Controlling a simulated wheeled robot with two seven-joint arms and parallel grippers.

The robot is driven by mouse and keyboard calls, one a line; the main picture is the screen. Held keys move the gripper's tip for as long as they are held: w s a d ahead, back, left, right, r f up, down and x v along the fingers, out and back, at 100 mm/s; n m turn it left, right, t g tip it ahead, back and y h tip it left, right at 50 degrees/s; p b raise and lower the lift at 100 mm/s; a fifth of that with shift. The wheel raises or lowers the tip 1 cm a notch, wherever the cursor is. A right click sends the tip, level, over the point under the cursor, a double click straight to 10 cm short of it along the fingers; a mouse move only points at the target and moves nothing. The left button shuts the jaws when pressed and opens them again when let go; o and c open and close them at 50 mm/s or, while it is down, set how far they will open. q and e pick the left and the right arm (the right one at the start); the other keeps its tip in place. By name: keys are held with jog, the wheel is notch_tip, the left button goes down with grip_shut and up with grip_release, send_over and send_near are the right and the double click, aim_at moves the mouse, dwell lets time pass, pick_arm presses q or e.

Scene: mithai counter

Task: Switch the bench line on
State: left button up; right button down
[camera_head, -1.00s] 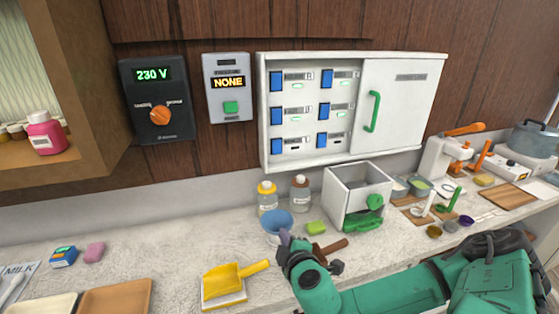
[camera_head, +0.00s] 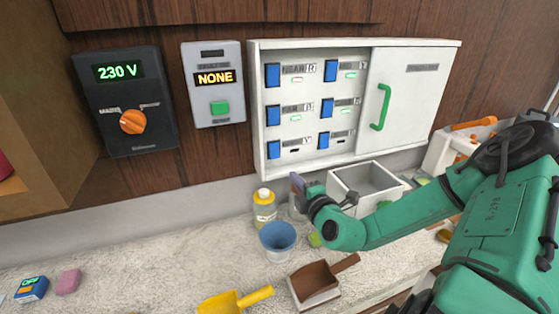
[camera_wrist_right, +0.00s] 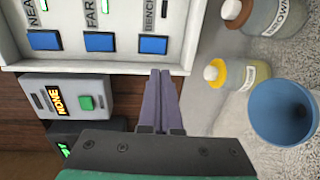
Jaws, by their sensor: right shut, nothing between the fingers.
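The white switch panel (camera_head: 256,110) on the wall holds two columns of blue rocker switches, with small lamps beside them. The bench switch (camera_head: 274,149) is bottom left in the head view, and its lamp (camera_head: 294,151) looks dark. In the wrist view the bench switch (camera_wrist_right: 153,45) sits beside the BENCH label, next to the far switch (camera_wrist_right: 99,41) and near switch (camera_wrist_right: 43,40), whose lamps are green. My right gripper (camera_head: 296,181) is shut and empty, just below the panel's bottom edge. Its fingertips (camera_wrist_right: 162,72) point toward the bench switch, apart from it. My left gripper is out of view.
A mains box (camera_head: 125,100) reads 230 V, with an orange knob. A grey box (camera_head: 214,85) reads NONE, with a green button. A brown scoop (camera_head: 316,282) lies in front.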

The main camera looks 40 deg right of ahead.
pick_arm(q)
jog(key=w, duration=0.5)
pick_arm(e)
send_near(275, 157)
jog(key=b+x, duration=0.6)
jog(key=shift+s+d+f, duration=0.1)
jog(key=shift+s+d, duration=0.1)
jog(key=shift+d, duration=0.05)
jog(key=shift+w+b, duration=0.35)
jog(key=shift+w, duration=0.25)
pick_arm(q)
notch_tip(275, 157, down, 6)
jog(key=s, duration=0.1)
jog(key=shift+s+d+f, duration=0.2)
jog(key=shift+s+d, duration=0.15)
pick_arm(e)
jog(key=shift+a, duration=0.1)
